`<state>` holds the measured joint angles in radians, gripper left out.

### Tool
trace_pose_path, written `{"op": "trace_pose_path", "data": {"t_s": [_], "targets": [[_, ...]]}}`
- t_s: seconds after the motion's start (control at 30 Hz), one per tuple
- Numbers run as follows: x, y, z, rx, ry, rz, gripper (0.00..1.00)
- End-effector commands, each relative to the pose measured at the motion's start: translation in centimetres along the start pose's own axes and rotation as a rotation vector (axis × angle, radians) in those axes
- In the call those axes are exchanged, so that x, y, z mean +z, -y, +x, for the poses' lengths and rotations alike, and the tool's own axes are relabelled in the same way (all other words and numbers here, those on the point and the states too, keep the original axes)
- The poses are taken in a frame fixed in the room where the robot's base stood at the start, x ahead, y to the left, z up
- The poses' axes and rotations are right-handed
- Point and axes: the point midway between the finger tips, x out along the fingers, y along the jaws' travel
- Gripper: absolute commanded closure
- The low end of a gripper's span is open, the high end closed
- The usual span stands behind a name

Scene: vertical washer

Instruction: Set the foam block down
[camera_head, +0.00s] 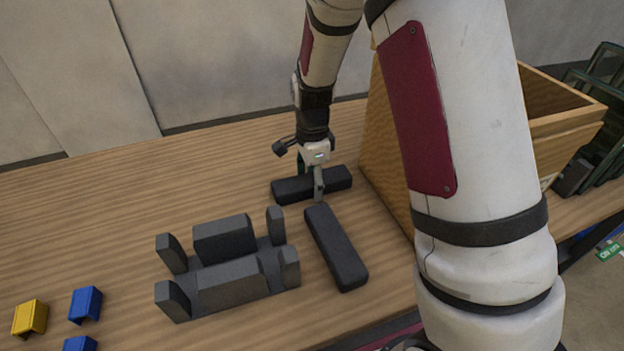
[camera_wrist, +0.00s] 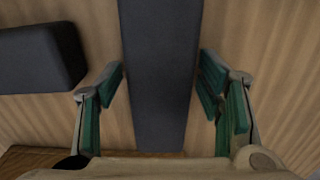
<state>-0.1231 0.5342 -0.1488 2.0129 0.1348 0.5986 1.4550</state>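Two dark grey foam blocks lie on the wooden table. One block (camera_head: 288,190) lies across under my gripper (camera_head: 312,178); in the wrist view this block (camera_wrist: 160,75) runs between the two green-padded fingers. The other block (camera_head: 336,248) lies nearer the front, and shows at the left of the wrist view (camera_wrist: 40,58).
A dark grey fixture (camera_head: 232,283) with upright posts and blocks stands left of the second block. A wooden box (camera_head: 380,140) stands at the right behind my arm. A yellow clip (camera_head: 30,318) and blue clips (camera_head: 86,304) lie front left. The table's back left is clear.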

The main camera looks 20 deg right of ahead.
Motion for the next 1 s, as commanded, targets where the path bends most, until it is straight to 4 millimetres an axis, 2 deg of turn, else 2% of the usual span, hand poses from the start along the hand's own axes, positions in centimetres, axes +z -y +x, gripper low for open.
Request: {"op": "trace_pose_path", "data": {"t_s": [0.27, 0.4, 0.57, 0.8, 1.0], "targets": [[0.0, 0.0, -0.1, 0.000, 0.000, 0.000, 0.35], [0.0, 0.0, -0.9, -0.002, 0.000, -0.001, 0.35], [0.1, 0.1, -3.5, -0.005, 0.000, -0.003, 0.35], [0.1, 0.1, -8.6, -0.005, 0.000, -0.002, 0.35], [0.0, 0.1, -11.3, -0.003, 0.000, 0.000, 0.35]]}}
